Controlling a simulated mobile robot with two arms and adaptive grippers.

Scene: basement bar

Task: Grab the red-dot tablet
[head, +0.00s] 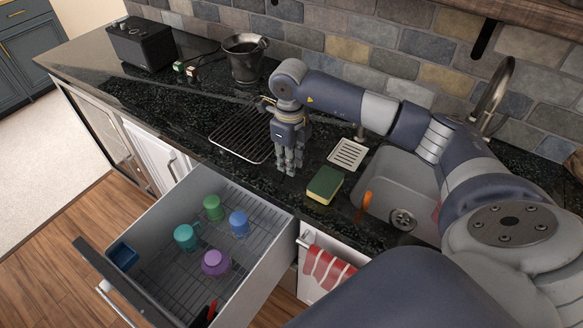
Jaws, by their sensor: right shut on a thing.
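My right gripper (288,167) points down at the worktop, just right of the black wire rack and left of the green and yellow sponge. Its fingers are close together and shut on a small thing. The fingers hide that thing, and I cannot make out its colour or any red dot on it. The fingertips are at or just above the dark stone worktop (235,172). I cannot pick out a red-dot tablet anywhere else in view. My left gripper is not in view.
A wire rack (240,136), a sponge (325,184), a white slotted dish (348,153) and a sink (398,170) surround the gripper. A metal bucket (245,62) stands behind. An open drawer (265,232) with several coloured cups juts out in front.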

